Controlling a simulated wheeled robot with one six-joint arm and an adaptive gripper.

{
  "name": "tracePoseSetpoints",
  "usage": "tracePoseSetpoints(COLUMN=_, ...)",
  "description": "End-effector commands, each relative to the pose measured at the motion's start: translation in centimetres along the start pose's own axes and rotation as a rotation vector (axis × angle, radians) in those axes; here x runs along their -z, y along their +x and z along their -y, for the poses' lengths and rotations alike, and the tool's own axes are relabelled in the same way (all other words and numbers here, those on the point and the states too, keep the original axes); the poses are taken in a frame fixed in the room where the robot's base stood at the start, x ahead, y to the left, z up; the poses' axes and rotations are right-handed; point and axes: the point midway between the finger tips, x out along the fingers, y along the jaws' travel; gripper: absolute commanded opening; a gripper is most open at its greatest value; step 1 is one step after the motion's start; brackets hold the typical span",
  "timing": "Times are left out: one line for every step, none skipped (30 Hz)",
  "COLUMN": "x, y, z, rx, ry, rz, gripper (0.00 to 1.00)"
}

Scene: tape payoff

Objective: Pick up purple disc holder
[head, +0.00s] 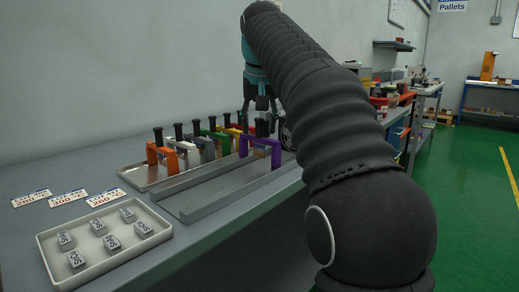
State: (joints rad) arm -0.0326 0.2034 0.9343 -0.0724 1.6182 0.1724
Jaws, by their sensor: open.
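The purple disc holder (242,145) is an upright bracket shape on the near metal rail tray (200,206), toward its far end. My gripper (258,118) points down just above and behind the purple holder, with its fingers apart. The view does not show clearly whether the fingers straddle any part of the holder. My dark ribbed arm covers the area to the right of the gripper and hides part of the bench there.
An orange holder (157,153) and several other coloured holders stand in a row on the tray behind. A white tray (66,283) with several small grey blocks lies at the front left. Number cards (68,197) lie beside it.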

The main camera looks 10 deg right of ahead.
Motion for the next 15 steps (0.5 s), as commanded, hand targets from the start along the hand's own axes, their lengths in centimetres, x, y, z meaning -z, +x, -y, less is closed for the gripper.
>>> tracePoseSetpoints(x=-0.05, y=0.35, z=-0.02, rx=0.0, ry=0.0, rz=0.0, gripper=0.5)
tracePoseSetpoints(x=-0.03, y=0.39, z=-0.01, rx=0.0, ry=0.0, rz=0.0, gripper=0.5)
tracePoseSetpoints(x=0.0, y=0.37, z=-0.01, rx=0.0, ry=0.0, rz=-0.001, gripper=0.5)
tracePoseSetpoints(x=0.01, y=0.34, z=0.0, rx=0.0, ry=0.0, rz=-0.001, gripper=0.5)
tracePoseSetpoints(x=0.02, y=0.32, z=0.0, rx=0.0, ry=0.0, rz=-0.001, gripper=0.5)
tracePoseSetpoints(x=0.02, y=0.32, z=0.0, rx=0.0, ry=0.0, rz=-0.001, gripper=0.5)
tracePoseSetpoints(x=0.02, y=0.32, z=0.0, rx=0.0, ry=0.0, rz=-0.001, gripper=0.5)
tracePoseSetpoints(x=0.02, y=0.31, z=0.0, rx=0.0, ry=0.0, rz=-0.001, gripper=0.45)
tracePoseSetpoints(x=0.02, y=0.32, z=0.0, rx=0.0, ry=0.0, rz=-0.001, gripper=0.35)
tracePoseSetpoints(x=0.02, y=0.31, z=0.01, rx=0.0, ry=0.0, rz=-0.001, gripper=0.27)
tracePoseSetpoints(x=0.02, y=0.31, z=0.01, rx=0.0, ry=0.0, rz=-0.001, gripper=0.2)
tracePoseSetpoints(x=0.02, y=0.31, z=0.01, rx=0.0, ry=0.0, rz=-0.001, gripper=0.1)
tracePoseSetpoints(x=0.02, y=0.32, z=0.01, rx=0.0, ry=0.0, rz=-0.001, gripper=0.02)
tracePoseSetpoints(x=0.02, y=0.31, z=0.01, rx=0.0, ry=0.0, rz=-0.001, gripper=0.0)
tracePoseSetpoints(x=0.02, y=0.32, z=0.01, rx=0.0, ry=0.0, rz=-0.001, gripper=0.0)
